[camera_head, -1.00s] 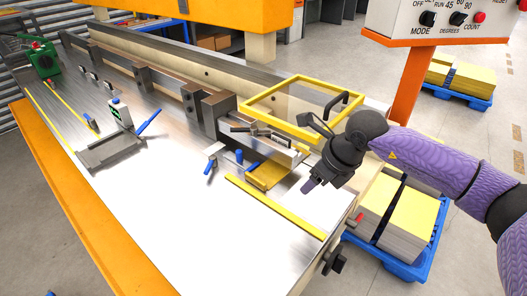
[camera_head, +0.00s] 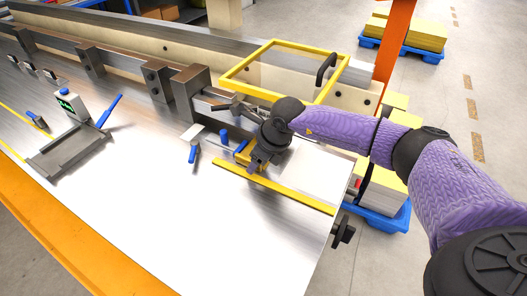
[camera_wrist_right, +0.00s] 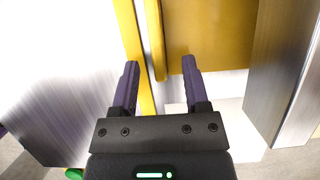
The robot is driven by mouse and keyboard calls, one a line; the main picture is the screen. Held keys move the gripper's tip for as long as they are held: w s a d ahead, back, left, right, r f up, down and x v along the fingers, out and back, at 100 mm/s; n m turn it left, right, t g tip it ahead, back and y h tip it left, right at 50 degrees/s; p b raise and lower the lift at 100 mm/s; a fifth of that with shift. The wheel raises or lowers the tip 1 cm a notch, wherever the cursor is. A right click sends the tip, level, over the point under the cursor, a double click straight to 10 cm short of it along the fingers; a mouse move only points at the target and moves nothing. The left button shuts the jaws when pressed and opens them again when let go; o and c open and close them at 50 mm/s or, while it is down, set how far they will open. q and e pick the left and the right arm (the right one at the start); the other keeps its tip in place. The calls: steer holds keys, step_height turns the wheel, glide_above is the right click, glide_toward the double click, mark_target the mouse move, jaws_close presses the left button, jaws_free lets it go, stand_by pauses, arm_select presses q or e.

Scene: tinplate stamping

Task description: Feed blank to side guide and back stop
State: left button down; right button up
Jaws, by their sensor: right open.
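A flat gold sheet, which looks like the blank (camera_head: 241,157), lies at the press end of the shiny table, mostly hidden by my right gripper (camera_head: 254,168). The right wrist view shows its gold face (camera_wrist_right: 215,35) beyond the fingers. My right gripper (camera_wrist_right: 160,63) is open with nothing held. Its fingers straddle a narrow yellow edge (camera_wrist_right: 153,35) at the sheet's left side; I cannot tell whether they touch it. A long yellow strip (camera_head: 290,191) lies along the table beside the sheet, and also shows in the wrist view (camera_wrist_right: 130,35). My left gripper is not in view.
A yellow-framed clear guard (camera_head: 245,66) stands behind the sheet. Blue-handled clamps (camera_head: 193,152) sit left of it. A grey fixture with a display (camera_head: 68,104) stands farther left. The table's front middle is clear. Pallets of sheets (camera_head: 380,220) stand beyond the right edge.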

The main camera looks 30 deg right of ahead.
steer(key=shift+f, duration=0.1)
jaws_close()
stand_by(0.3)
steer(key=shift+s+a+p, duration=0.25)
steer(key=shift+a+p, duration=0.2)
steer(key=shift+p, duration=0.35)
stand_by(3.2)
jaws_free()
